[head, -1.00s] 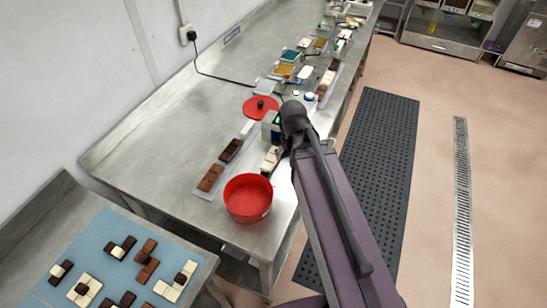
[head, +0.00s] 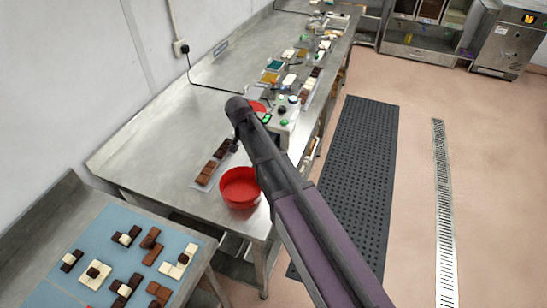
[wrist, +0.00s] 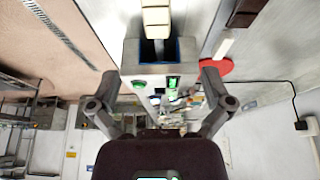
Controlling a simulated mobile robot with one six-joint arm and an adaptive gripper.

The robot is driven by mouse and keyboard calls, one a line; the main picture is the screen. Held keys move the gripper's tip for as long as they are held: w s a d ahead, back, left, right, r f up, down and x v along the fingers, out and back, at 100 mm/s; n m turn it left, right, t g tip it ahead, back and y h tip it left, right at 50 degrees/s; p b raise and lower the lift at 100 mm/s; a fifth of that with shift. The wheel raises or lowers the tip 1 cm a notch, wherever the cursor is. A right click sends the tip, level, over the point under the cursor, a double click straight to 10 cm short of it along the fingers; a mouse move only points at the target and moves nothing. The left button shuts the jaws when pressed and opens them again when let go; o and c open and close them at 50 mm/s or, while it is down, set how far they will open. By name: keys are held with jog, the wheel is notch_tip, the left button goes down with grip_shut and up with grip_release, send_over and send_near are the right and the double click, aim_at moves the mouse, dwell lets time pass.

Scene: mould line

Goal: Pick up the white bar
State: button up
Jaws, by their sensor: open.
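My gripper (wrist: 157,92) is open and empty in the wrist view, its two fingers wide apart. In the head view my gripper (head: 235,146) hangs over the bench near the dark bar. A cream segmented bar (wrist: 156,18) also shows at the top centre, in front of a boxy device (wrist: 140,82) with green displays. My arm hides both in the head view.
A dark bar (head: 222,149) and a milk-brown bar (head: 206,172) lie on the bench (head: 150,150) left of a red bowl (head: 240,188). A blue mat (head: 95,252) with chocolates is at the lower left. Bare bench lies toward the wall.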

jog(key=shift+d, duration=0.2)
jog(key=b+x, duration=0.8)
jog(key=x, duration=0.1)
jog(key=shift+w+d+r, duration=0.1)
dwell(0.5)
dwell(0.5)
jog(key=shift+b+x, duration=2.5)
jog(key=shift+x, duration=0.1)
jog(key=shift+d, duration=0.1)
